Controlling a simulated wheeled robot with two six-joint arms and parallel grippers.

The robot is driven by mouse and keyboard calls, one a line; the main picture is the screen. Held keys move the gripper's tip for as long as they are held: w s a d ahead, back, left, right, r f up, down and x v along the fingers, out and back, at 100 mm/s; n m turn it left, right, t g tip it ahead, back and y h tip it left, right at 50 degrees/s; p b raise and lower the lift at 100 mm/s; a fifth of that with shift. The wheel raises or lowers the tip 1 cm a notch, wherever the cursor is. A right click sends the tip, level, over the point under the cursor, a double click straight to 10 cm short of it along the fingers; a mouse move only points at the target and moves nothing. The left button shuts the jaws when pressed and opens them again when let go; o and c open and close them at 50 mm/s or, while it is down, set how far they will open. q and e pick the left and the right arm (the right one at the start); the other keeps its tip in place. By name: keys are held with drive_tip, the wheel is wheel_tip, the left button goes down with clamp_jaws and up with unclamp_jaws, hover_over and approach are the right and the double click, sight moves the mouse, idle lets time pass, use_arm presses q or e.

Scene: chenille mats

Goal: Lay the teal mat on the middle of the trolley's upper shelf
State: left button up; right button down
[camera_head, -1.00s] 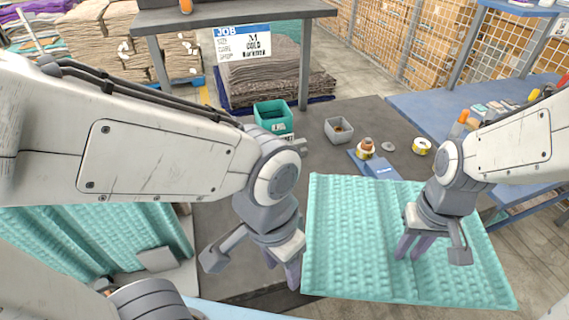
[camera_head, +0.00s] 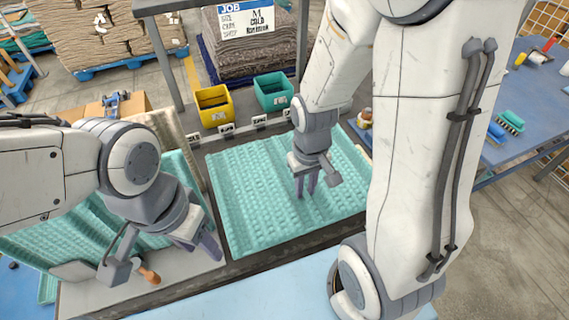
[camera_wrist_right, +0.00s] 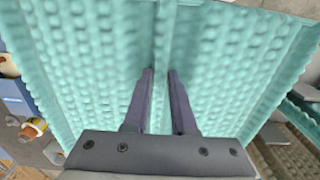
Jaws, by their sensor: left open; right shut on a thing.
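The teal mat (camera_head: 262,220) with bumpy rows is spread nearly flat over the dark grey bench in the head view. My right gripper (camera_head: 306,190) points down, shut on the mat's inner part. The wrist view shows a narrow ridge of the mat (camera_wrist_right: 90,70) pinched between the fingertips (camera_wrist_right: 160,75). I cannot tell how high the mat is held. My left gripper (camera_head: 212,246) is open and empty, left of the mat, above a pale surface. Another teal ribbed piece (camera_head: 50,248) lies at the left, partly behind my left arm. I cannot identify the trolley's upper shelf with certainty.
A yellow bin (camera_head: 214,104) and a teal bin (camera_head: 273,92) stand behind the mat. A brown-handled tool (camera_head: 149,276) lies on the pale surface (camera_head: 95,297). A blue table (camera_head: 520,95) with brushes is at the right. My right arm hides much of the right side.

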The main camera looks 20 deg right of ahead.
sight(291, 179)
drive_tip(key=w+f, duration=0.2)
drive_tip(key=w, duration=0.1)
drive_tip(key=w+f+p, duration=0.1)
drive_tip(key=w+f, duration=0.1)
drive_tip(key=w, duration=0.1)
drive_tip(key=w+f, duration=0.2)
drive_tip(key=w, duration=0.1)
drive_tip(key=shift+w+d+p, duration=0.15)
drive_tip(key=shift+w+p, duration=0.1)
drive_tip(key=shift+p, duration=0.05)
wheel_tip(291, 179, down, 3)
drive_tip(key=shift+p, duration=0.5)
drive_tip(key=shift+f, duration=0.35)
use_arm(q)
wheel_tip(291, 179, up, 4)
use_arm(e)
drive_tip(key=shift+f, duration=0.1)
use_arm(q)
drive_tip(key=shift+f, duration=0.1)
use_arm(e)
drive_tip(key=c, duration=0.7)
unclamp_jaws()
drive_tip(key=shift+f, duration=0.1)
drive_tip(key=shift+c, duration=0.2)
